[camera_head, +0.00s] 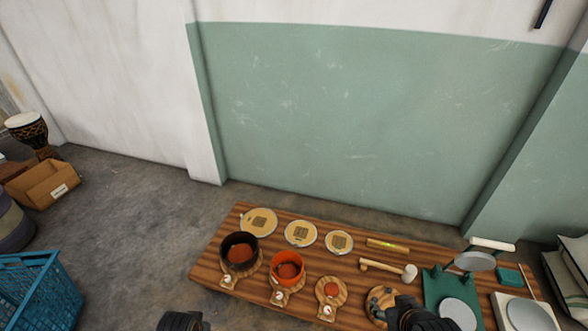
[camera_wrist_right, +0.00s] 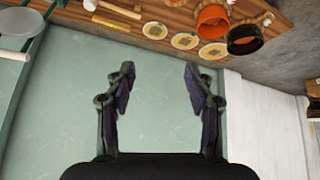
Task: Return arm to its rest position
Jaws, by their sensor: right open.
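My right gripper (camera_head: 405,314) shows as a dark shape at the bottom edge of the head view, over the front of the wooden table (camera_head: 215,258). In the right wrist view the right gripper (camera_wrist_right: 159,72) has its two fingers wide apart with nothing between them. It points past the table toward the green and white wall. A dark part of my left gripper (camera_head: 182,321) shows at the bottom edge of the head view, left of the table. Its fingers are cut off, so I cannot tell its state.
On the table are a black pot (camera_head: 239,250), an orange pot (camera_head: 287,267), round discs (camera_head: 300,233), a mallet (camera_head: 388,268), a green stand (camera_head: 437,287) and a white plate (camera_head: 526,315). A blue crate (camera_head: 38,293) and cardboard box (camera_head: 43,185) stand left. Floor between is clear.

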